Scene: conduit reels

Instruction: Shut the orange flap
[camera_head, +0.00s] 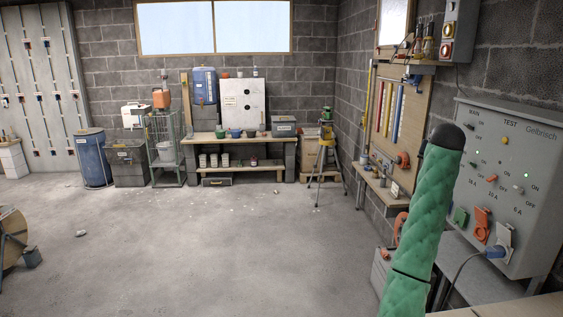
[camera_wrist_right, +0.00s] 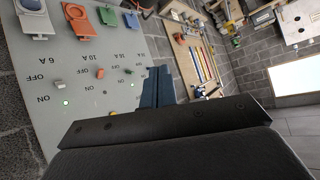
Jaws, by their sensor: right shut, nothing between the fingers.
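The orange flap (camera_head: 482,215) is on the orange socket low on the grey test panel (camera_head: 515,150), at the right of the head view. It appears raised, standing open above the socket. In the wrist view the panel is upside down, and the orange flap (camera_wrist_right: 82,22) is at the upper left. My right gripper (camera_wrist_right: 157,88) shows there as dark bluish fingers, shut and empty, in front of the panel's edge and apart from the flap. The head view does not show its fingers. My left gripper is in neither view.
A green socket (camera_head: 460,216) sits left of the orange one. A blue plug (camera_head: 495,252) with a cable is in the grey socket at right. A green padded, black-capped shape (camera_head: 418,215) stands before the panel's left side. The floor (camera_head: 200,255) is mostly clear.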

